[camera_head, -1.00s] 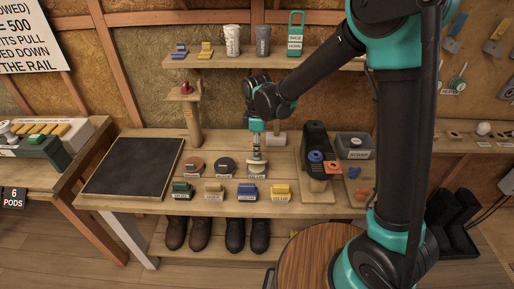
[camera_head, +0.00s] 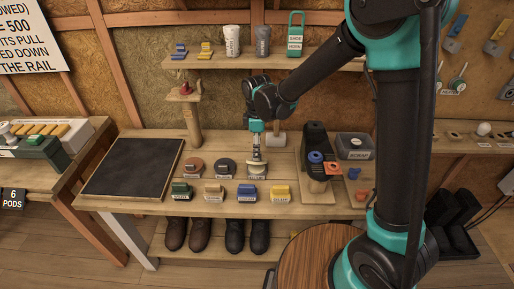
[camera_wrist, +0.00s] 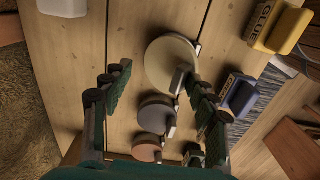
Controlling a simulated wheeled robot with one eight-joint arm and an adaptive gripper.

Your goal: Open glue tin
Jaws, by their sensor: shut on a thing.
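The pale-lidded tin (camera_head: 256,171) stands on the bench, at the right end of a row of round tins; I take it as the glue tin, though its label is too small to read. It also shows in the wrist view (camera_wrist: 168,62), with a small upright tab (camera_wrist: 183,78) at its lid's edge. My gripper (camera_head: 257,153) points down over this tin. In the wrist view my gripper's fingers (camera_wrist: 160,84) are apart, the right one close by the tab. It is shut on the tin, but the exact contact is hard to see.
A dark tin (camera_head: 225,168) and a reddish-brown tin (camera_head: 194,168) stand left of it. Several labelled blocks line the front, including a yellow one (camera_head: 280,193) reading GLUE in the wrist view. A black stand (camera_head: 315,150) rises to the right. A dark mat (camera_head: 133,168) lies left.

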